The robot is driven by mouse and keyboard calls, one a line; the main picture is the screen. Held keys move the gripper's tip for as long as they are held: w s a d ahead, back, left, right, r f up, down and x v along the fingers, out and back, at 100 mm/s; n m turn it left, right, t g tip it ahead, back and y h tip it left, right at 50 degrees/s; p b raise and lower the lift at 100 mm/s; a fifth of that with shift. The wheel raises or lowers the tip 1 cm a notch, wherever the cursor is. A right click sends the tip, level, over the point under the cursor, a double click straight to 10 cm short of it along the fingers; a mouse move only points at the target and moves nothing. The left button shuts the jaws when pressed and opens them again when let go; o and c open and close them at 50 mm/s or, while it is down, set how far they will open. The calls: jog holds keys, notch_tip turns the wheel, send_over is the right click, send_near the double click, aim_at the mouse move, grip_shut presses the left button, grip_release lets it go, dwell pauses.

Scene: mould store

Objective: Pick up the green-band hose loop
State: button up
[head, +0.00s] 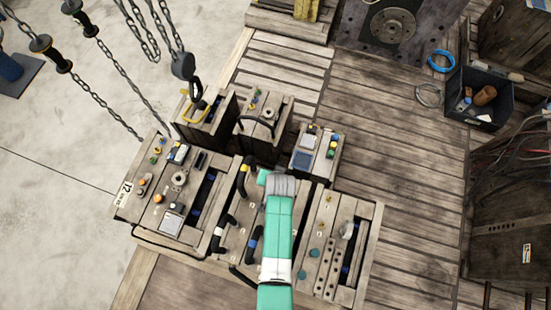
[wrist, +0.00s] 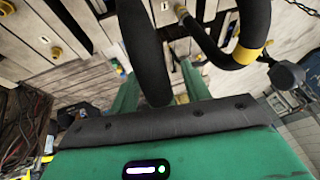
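I cannot make out a green band on any hose for certain. In the head view, my gripper (head: 263,178) is small and partly hidden by my teal arm, over the middle of the wooden blocks. A black hose with a yellow band (head: 244,172) is just left of it. In the wrist view, my gripper's two green fingers (wrist: 160,88) stand apart. A thick black hose (wrist: 145,45) appears in front of the gap between them, with no band showing. The yellow-banded hose (wrist: 250,52) curves at the upper right. I cannot tell whether either hose touches the fingers.
Hanging chains with a dark hook (head: 183,66) are at the upper left. A black hose loop (head: 258,123) lies on a rear block. A dark bin (head: 464,113) stands at the right, near a blue coil (head: 440,61). The plank floor right of the blocks is clear.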

grip_shut()
notch_tip(320, 180, up, 10)
jog(key=shift+r+p, duration=0.1)
jog(key=shift+p, duration=0.85)
